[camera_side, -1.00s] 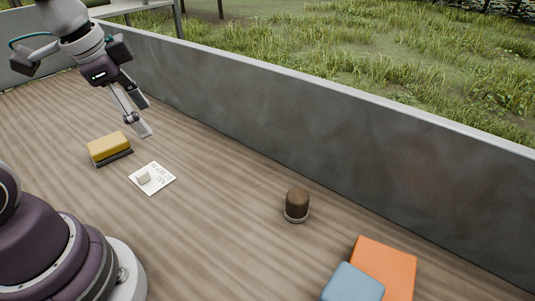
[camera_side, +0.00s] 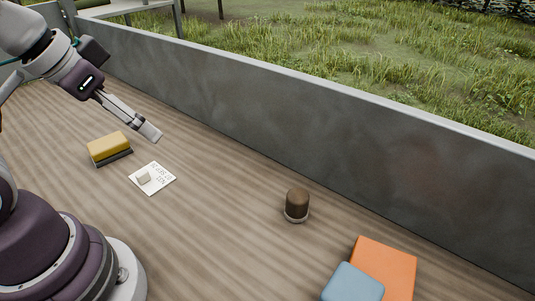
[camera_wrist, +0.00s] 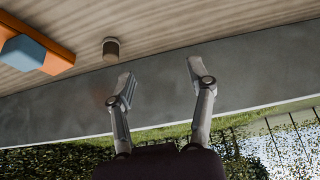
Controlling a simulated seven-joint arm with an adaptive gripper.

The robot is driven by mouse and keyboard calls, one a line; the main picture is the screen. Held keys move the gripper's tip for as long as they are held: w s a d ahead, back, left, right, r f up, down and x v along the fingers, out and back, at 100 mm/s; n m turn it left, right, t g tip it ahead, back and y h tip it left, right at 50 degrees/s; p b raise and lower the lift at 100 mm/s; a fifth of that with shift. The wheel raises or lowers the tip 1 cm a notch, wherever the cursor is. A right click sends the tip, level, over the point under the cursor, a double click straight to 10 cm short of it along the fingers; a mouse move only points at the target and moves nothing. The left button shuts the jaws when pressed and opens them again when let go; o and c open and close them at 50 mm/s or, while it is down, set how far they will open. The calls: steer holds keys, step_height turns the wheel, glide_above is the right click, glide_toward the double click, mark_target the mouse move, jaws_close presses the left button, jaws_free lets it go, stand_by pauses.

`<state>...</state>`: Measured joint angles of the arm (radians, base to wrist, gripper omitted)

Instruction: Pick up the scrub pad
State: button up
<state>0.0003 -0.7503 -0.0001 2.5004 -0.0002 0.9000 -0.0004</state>
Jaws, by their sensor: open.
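The scrub pad (camera_side: 110,148) appears to be the yellow block with a dark grey underside, lying flat on the wooden floor at the left in the side view. It is not in the wrist view. My gripper (camera_side: 152,132) is in the air above and to the right of the pad in the side view, tilted with its fingers pointing right and down. In the wrist view my gripper (camera_wrist: 160,70) has its two fingers spread, with nothing between them. It does not touch the pad.
A white printed card (camera_side: 160,186) with a small pale block (camera_side: 143,177) lies near the pad. A brown cylinder (camera_side: 297,203) stands mid-floor. A blue block (camera_side: 353,284) and an orange block (camera_side: 388,264) are at lower right. A grey wall (camera_side: 330,120) runs behind.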

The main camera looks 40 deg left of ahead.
steer(key=shift+o, duration=0.2)
steer(key=o, duration=0.8)
steer(key=w+a+r+g, duration=0.2)
steer(key=w+a, duration=0.3)
steer(key=a, duration=0.1)
steer(key=m+g, duration=0.2)
steer(key=g, duration=0.2)
glide_toward(92, 147)
steer(key=shift+w+d+f, duration=0.35)
steer(key=shift+d+f, duration=0.05)
steer(key=shift+f, duration=0.05)
steer(key=f, duration=0.7)
steer(key=s+f, duration=0.1)
steer(key=f, duration=0.2)
steer(key=shift+a+f, duration=0.3)
steer(key=shift+a, duration=0.05)
